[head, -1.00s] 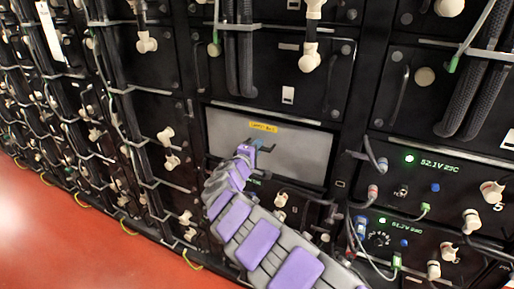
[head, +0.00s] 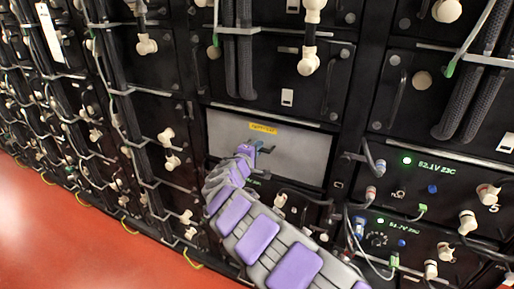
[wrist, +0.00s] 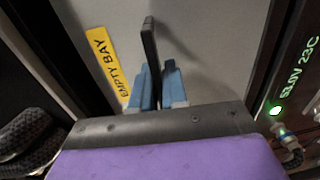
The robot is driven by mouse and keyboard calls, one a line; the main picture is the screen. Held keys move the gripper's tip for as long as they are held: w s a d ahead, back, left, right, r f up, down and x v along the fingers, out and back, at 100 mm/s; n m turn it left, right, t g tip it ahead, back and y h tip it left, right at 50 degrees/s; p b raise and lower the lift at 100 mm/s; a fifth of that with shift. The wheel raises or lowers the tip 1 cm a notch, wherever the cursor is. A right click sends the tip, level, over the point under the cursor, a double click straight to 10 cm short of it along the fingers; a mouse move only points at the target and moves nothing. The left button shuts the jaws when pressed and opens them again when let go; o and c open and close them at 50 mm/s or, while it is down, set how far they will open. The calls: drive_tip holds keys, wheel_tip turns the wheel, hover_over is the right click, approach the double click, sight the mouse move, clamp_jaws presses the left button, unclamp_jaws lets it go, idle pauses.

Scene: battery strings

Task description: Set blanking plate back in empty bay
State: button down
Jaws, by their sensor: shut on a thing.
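The blanking plate (head: 298,150) is a flat grey panel with a yellow label at its top. It stands in a bay of the black rack in the head view, between battery modules above and below. In the wrist view the plate (wrist: 215,50) fills the middle, and its yellow label (wrist: 108,68) reads "EMPTY BAY". My gripper (wrist: 160,85) has blue fingertips on both sides of the plate's dark handle (wrist: 151,45) and is shut on it. In the head view my gripper (head: 254,148) is at the plate's left-centre. I cannot tell whether the plate is fully seated.
A battery module (head: 445,178) with a green display and cables is right of the bay. Another module with cables (head: 300,205) is below, partly behind my arm. Thick black cables (head: 237,50) hang above. Red floor (head: 80,240) is open at the lower left.

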drive_tip(key=c, duration=1.1)
unclamp_jaws()
drive_tip(key=shift+a, duration=0.1)
drive_tip(key=shift+s, duration=0.15)
